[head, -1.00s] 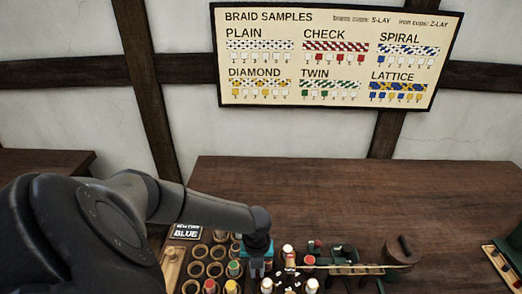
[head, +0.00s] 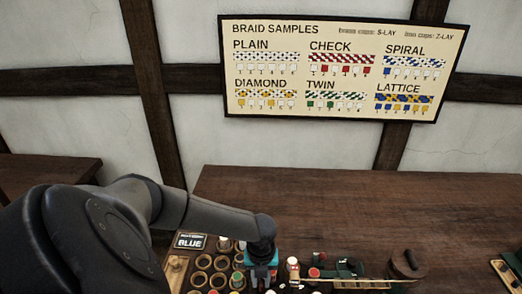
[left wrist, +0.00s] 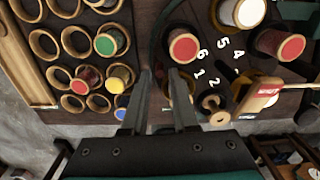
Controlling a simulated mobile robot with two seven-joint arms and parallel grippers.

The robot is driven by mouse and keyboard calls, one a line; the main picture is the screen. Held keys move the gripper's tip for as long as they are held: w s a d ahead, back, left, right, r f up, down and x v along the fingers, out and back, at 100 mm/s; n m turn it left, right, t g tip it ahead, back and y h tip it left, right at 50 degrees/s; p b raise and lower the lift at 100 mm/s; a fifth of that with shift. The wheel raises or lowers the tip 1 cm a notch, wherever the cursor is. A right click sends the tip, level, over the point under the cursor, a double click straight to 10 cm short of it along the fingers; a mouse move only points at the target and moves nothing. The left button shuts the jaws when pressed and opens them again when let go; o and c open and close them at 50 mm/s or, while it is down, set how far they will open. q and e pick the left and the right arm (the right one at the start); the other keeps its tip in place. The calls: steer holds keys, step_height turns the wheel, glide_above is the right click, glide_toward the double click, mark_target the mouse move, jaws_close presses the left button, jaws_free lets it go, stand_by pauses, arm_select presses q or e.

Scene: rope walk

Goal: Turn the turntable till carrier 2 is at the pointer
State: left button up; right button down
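The turntable (left wrist: 222,66) is a dark disc with white numbers, at the bottom of the head view and the upper right of the left wrist view. Several numbers, including 6, 1, 2, 4 and 5, are legible. Bobbins stand around it: a red-topped one (left wrist: 183,47), a white-topped one (left wrist: 242,12) and another red-topped one (left wrist: 278,45). A wooden block with a red label (left wrist: 262,92) lies at its lower right; I cannot tell whether it is the pointer. My left gripper (left wrist: 161,78) is open at the disc's left edge, just below the nearer red-topped bobbin. My right gripper is not in view.
A rack of round wooden cups (left wrist: 75,40) with green, red and yellow bobbins stands left of the disc. A braid samples board (head: 343,70) hangs on the wall. The table (head: 330,210) behind is clear.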

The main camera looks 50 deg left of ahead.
arm_select(q)
step_height(320, 180, up, 14)
steer(key=p, duration=0.1)
stand_by(0.8)
